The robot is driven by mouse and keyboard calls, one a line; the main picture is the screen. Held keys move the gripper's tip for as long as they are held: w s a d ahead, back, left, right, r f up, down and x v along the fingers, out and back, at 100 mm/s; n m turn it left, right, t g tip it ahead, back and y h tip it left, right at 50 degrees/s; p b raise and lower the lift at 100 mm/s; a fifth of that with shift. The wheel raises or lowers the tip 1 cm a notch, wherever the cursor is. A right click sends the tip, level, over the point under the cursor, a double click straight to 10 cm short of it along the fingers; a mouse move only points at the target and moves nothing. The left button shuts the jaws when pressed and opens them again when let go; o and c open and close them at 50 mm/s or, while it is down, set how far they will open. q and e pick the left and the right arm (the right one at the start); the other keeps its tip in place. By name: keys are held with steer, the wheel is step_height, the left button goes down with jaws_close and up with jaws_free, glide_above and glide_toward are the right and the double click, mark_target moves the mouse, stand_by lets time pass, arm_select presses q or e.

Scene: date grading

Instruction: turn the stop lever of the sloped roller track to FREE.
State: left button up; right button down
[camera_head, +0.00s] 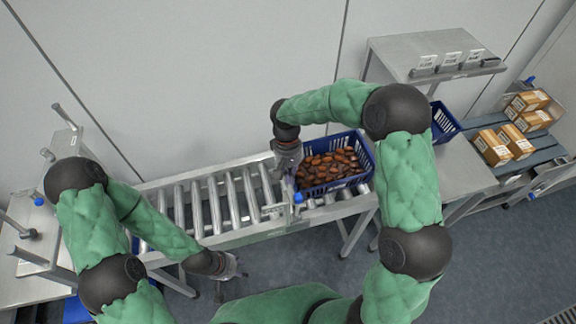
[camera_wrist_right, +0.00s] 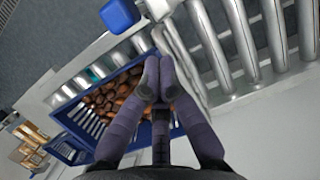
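The sloped roller track (camera_head: 168,242) runs across the middle of the head view. The stop lever (camera_head: 298,197) shows as a blue knob on the track's near rail; it is also at the top of the right wrist view (camera_wrist_right: 118,15). My right gripper (camera_head: 288,182) is above the rollers, just behind and left of the knob. In the right wrist view its fingers (camera_wrist_right: 158,72) are together with nothing seen between them, apart from the knob. My left gripper (camera_head: 238,270) hangs in front of the track's near rail; its finger opening is too small to judge. No lever marking is readable.
A blue crate of dates (camera_head: 372,157) sits on the track just right of my right gripper. A steel table with small signs (camera_head: 398,52) stands behind right. Cardboard boxes (camera_head: 491,147) lie on a rack at far right. The rollers left of my right gripper are bare.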

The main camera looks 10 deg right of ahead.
steer(key=shift+s, duration=1.1)
steer(key=shift+s+t+b, duration=0.4)
steer(key=shift+s+b, duration=0.15)
steer(key=shift+s, duration=0.05)
